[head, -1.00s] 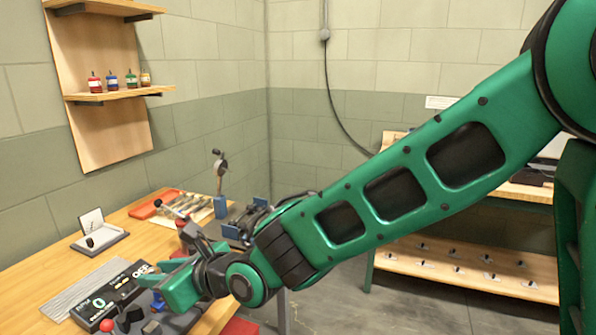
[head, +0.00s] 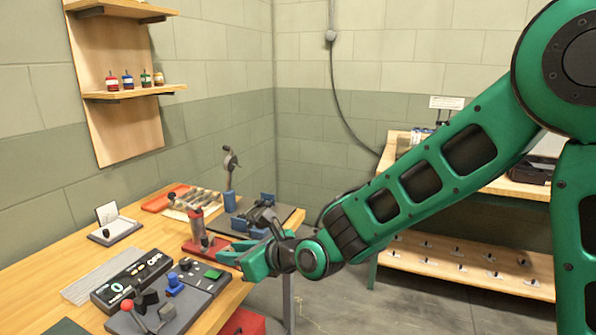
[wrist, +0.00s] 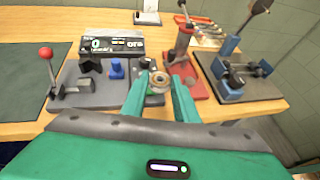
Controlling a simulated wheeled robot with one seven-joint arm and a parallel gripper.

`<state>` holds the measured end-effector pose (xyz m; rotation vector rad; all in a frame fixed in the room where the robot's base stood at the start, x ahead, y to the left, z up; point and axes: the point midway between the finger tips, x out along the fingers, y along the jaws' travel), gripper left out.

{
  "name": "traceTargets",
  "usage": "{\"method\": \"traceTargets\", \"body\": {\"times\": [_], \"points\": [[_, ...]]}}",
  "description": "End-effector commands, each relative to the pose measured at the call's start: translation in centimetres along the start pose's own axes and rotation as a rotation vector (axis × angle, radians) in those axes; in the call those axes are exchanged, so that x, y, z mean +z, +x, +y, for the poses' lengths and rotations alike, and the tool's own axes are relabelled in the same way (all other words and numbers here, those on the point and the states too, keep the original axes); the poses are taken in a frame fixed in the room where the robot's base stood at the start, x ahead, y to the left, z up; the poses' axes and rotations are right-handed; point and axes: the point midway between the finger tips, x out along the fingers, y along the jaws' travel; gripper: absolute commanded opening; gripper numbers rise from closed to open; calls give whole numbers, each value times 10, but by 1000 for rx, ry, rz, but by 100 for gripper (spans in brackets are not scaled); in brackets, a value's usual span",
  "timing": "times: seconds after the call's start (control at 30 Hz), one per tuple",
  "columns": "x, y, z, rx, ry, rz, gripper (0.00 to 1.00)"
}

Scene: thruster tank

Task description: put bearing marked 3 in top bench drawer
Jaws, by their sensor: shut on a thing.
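My gripper (wrist: 159,82) is shut on a small round metal bearing (wrist: 160,79) with a dark centre, held between the green fingertips in the wrist view. No number can be read on it. In the head view my gripper (head: 232,254) is by the front edge of the wooden bench (head: 75,260), beside the red press; the bearing cannot be made out there. I cannot make out a bench drawer in either view.
A black display box (head: 130,280), a grey panel with a blue knob (head: 175,284) and a red-knobbed lever (head: 128,304) stand on the bench. A red hand press (head: 198,235) and a blue vise (head: 262,220) lie beyond. A red box (head: 243,321) sits low below the bench edge.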

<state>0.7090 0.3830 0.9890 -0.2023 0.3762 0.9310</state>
Motion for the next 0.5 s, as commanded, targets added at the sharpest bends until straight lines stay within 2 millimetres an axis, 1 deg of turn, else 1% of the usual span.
{"method": "traceTargets", "body": {"times": [0.03,0.07,0.1,0.17,0.2,0.27,0.3,0.37,0.4,0.47,0.5], "points": [[-9,-4,-26,-30,15,5,1],[-14,-7,-39,-46,22,6,1],[-20,-12,-56,-66,30,6,1],[-29,-20,-83,-98,44,8,1],[-37,-25,-100,-119,55,9,1],[-47,-35,-124,-150,69,11,1],[-53,-42,-140,-172,78,10,1],[-64,-53,-164,-205,93,9,1],[-71,-62,-180,-227,104,9,1],[-82,-75,-202,-261,120,9,1],[-89,-84,-217,-284,129,8,1]]}}
